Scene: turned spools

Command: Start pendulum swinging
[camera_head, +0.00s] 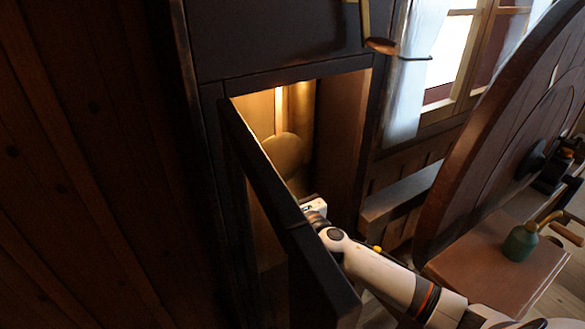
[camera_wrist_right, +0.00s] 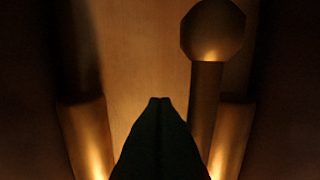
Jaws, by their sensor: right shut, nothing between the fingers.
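The pendulum's round brass bob (camera_head: 287,155) hangs inside the lit clock case, partly hidden by the open door. In the right wrist view the bob (camera_wrist_right: 213,30) is at the upper right, with its rod (camera_wrist_right: 204,100) running down the picture from it. My right gripper (camera_head: 312,204) is at the case opening, beside the inner face of the door, below and to the right of the bob. In the wrist view its dark fingers (camera_wrist_right: 160,102) are shut together and empty, left of the rod, with no visible contact. My left gripper is not in view.
The dark case door (camera_head: 290,225) stands open, close along the left of my right arm. Brass cylinders flank the rod, one left (camera_wrist_right: 88,138) and one right (camera_wrist_right: 232,135). A large wooden wheel (camera_head: 490,130) and a green oil can (camera_head: 520,243) on a wooden block stand right.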

